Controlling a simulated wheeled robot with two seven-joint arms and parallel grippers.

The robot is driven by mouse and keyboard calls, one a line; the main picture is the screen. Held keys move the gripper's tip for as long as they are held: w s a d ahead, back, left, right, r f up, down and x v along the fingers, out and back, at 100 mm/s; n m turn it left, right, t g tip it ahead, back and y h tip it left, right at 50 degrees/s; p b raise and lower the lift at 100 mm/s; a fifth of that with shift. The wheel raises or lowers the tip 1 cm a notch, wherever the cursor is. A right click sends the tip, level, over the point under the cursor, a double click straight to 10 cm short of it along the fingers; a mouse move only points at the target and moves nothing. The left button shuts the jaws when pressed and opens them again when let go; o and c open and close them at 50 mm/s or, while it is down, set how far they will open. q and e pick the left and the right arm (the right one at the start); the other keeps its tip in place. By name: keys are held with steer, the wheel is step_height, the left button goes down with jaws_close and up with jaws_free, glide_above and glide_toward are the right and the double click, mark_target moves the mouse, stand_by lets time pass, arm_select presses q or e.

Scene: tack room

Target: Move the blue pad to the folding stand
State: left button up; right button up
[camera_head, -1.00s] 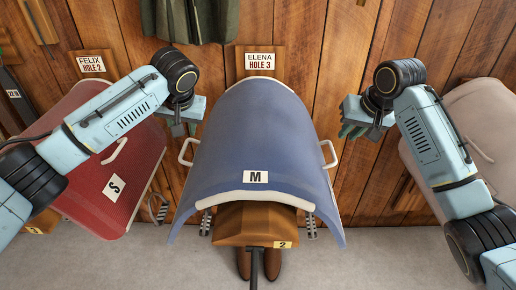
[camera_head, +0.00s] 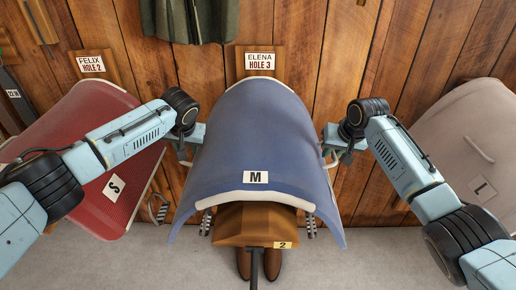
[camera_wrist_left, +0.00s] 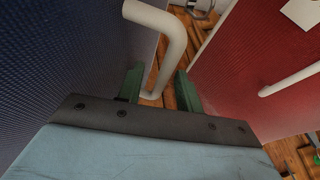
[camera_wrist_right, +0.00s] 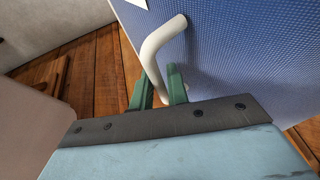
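The blue pad (camera_head: 255,135), labelled M, lies draped over a wooden rack (camera_head: 256,222) marked 2. It has a pale handle on each side. My left gripper (camera_head: 186,150) is at the pad's left side; in the left wrist view its green fingers (camera_wrist_left: 160,92) are apart, with the pad's white handle (camera_wrist_left: 170,40) between them. My right gripper (camera_head: 335,150) is at the right side; in the right wrist view its fingers (camera_wrist_right: 159,88) are apart around the other white handle (camera_wrist_right: 152,55). Neither gripper is visibly closed on a handle. I see no folding stand.
A red pad (camera_head: 100,150) labelled S hangs on the left, and a beige pad (camera_head: 465,140) labelled L on the right. A green garment (camera_head: 190,20) hangs above. Boots (camera_head: 258,264) stand under the rack. Grey floor (camera_head: 350,255) lies below.

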arm_select(q)
steer(key=shift+c, duration=0.3)
arm_select(e)
steer(key=shift+c, duration=0.5)
arm_select(q)
steer(key=shift+c, duration=1.2)
arm_select(e)
steer(key=shift+c, duration=1.1)
arm_select(q)
jaws_close()
arm_select(e)
jaws_close()
arm_select(q)
steer(key=shift+r, duration=0.15)
arm_select(e)
steer(key=shift+r, duration=0.1)
